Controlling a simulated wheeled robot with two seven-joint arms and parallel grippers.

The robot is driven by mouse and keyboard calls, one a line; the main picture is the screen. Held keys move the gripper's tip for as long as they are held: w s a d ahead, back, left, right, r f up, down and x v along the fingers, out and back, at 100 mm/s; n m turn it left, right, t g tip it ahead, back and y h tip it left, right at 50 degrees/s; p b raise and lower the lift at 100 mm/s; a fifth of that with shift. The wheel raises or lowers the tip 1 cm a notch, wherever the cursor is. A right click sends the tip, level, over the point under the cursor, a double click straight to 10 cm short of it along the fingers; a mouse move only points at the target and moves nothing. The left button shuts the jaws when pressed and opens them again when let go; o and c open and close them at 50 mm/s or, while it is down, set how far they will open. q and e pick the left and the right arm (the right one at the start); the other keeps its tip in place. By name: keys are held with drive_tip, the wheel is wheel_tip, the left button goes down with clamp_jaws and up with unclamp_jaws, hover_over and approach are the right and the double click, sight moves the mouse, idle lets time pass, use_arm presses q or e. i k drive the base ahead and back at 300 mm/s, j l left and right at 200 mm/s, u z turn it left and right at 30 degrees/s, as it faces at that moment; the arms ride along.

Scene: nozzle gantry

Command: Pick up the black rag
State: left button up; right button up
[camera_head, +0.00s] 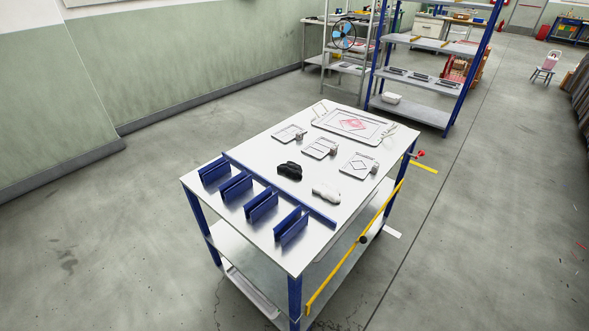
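The black rag (289,171) lies crumpled on the white top of a blue-legged table (232,217), near the middle of the tabletop. A white rag (326,191) lies to its right and a little nearer, apart from it. Nothing covers the black rag. Neither of my grippers shows in the head view.
Several blue holders (263,205) stand along the table's near-left side, by a long blue rail (300,203). Small plates (320,148) and a large tray (383,139) lie behind the rags. A yellow bar (335,277) runs along the right side.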

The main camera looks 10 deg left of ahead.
sight(292, 171)
drive_tip(key=u, duration=0.2)
drive_tip(key=i+l+u, duration=0.15)
drive_tip(key=l+u, duration=0.15)
drive_tip(key=i+l+u, duration=0.1)
drive_tip(key=l+u, duration=0.15)
drive_tip(key=i+l+u, duration=0.1)
drive_tip(key=l+u, duration=0.5)
drive_tip(key=i+l, duration=0.05)
drive_tip(key=l, duration=0.05)
